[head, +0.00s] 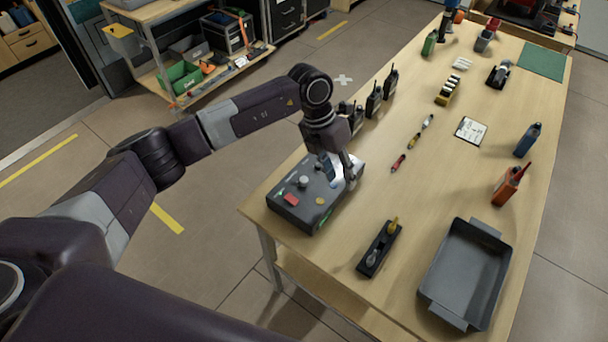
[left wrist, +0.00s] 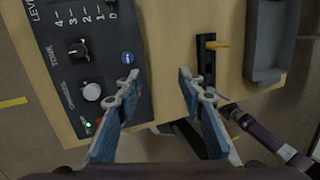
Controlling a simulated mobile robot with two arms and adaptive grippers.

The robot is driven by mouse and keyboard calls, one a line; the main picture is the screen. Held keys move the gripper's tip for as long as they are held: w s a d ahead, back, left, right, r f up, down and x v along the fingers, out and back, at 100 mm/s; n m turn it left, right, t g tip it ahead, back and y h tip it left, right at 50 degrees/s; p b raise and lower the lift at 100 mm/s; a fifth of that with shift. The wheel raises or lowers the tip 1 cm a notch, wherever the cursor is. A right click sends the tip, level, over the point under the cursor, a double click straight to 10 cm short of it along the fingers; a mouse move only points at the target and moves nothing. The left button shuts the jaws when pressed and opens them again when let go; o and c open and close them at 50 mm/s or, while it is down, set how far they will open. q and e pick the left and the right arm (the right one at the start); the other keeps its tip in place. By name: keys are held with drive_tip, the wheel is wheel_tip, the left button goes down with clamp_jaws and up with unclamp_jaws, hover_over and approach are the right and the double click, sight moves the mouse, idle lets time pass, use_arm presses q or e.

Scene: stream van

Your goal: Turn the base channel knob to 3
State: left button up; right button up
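The base unit (head: 284,215) is a dark grey box at the table's near left corner; its panel also shows in the left wrist view (left wrist: 110,88). A silver round knob (left wrist: 92,92) shows there, with a small label too blurred to read surely; it also shows in the head view (head: 303,180). A black knob (left wrist: 77,50) beside it is labelled TONE. My left gripper (left wrist: 158,78) is open and empty, fingers pointing down at the unit's right side, apart from the knobs. In the head view the left gripper (head: 346,176) partly hides the unit's far end. The knob's setting is unclear.
A black holder with a yellow piece (head: 380,248) and a grey tray (head: 467,270) stand right of the unit. Several black radios (head: 374,100) stand behind it. A dark arm link, apparently my right, shows low in the wrist view. Bare tabletop lies between.

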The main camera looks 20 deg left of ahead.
sight(304, 179)
use_arm(q)
drive_tip(key=a+y, duration=0.1)
drive_tip(key=a, duration=0.2)
drive_tip(key=w+a+r+y, duration=0.1)
drive_tip(key=a, duration=0.2)
drive_tip(key=a+y, duration=0.1)
drive_tip(key=a, duration=0.2)
drive_tip(key=shift+w+a+r+n, duration=0.2)
drive_tip(key=shift+w+a+n, duration=0.05)
drive_tip(key=shift+w+n, duration=0.15)
drive_tip(key=shift+a+f+y, duration=0.2)
drive_tip(key=shift+f+y, duration=0.05)
drive_tip(key=shift+y, duration=0.05)
wheel_tip(304, 179, down, 6)
drive_tip(key=shift+d+f+p, duration=0.1)
drive_tip(key=shift+p, duration=1.1)
drive_tip(key=shift+f, duration=0.5)
drive_tip(key=shift+c, duration=0.2)
clamp_jaws()
